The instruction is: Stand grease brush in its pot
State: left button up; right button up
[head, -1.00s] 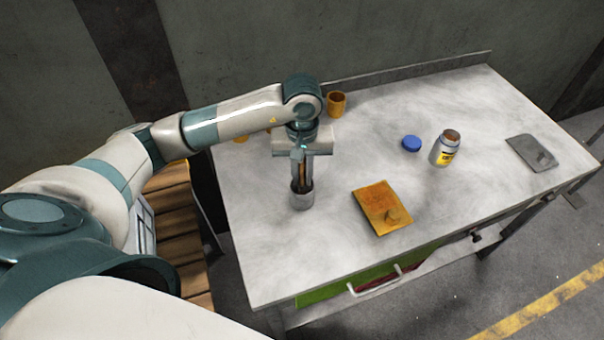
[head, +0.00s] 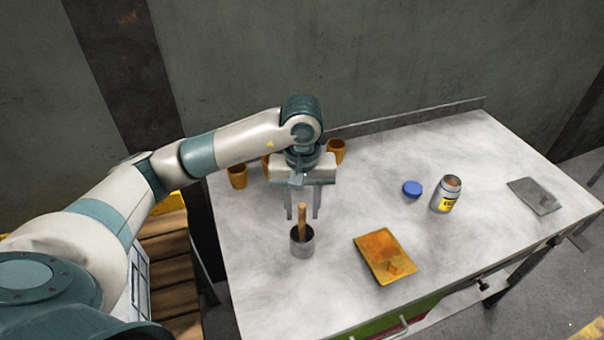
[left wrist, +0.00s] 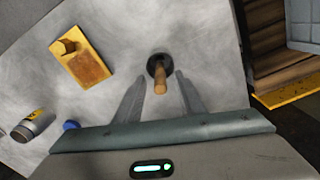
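The grease brush (head: 302,221) stands handle-up in its pot (head: 302,245), a small grey metal cup on the table. Only the brown wooden handle shows above the rim; the bristles are hidden inside. My left gripper (head: 303,214) is open above and behind the pot, with its fingers apart and pointing down. In the left wrist view the brush handle (left wrist: 161,79) and the dark pot (left wrist: 156,62) lie just beyond the gap between the open fingertips (left wrist: 160,83). Nothing is held. My right gripper is not in view.
Orange cups (head: 237,176) stand at the back left.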

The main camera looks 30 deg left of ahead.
pick_arm(q)
notch_tip(320, 180, up, 8)
jog(key=shift+f+b, duration=0.2)
jog(key=shift+b, duration=0.4)
notch_tip(320, 180, up, 3)
jog(key=shift+f, duration=0.1)
jog(key=shift+r+b, duration=0.3)
jog(key=shift+r, duration=0.5)
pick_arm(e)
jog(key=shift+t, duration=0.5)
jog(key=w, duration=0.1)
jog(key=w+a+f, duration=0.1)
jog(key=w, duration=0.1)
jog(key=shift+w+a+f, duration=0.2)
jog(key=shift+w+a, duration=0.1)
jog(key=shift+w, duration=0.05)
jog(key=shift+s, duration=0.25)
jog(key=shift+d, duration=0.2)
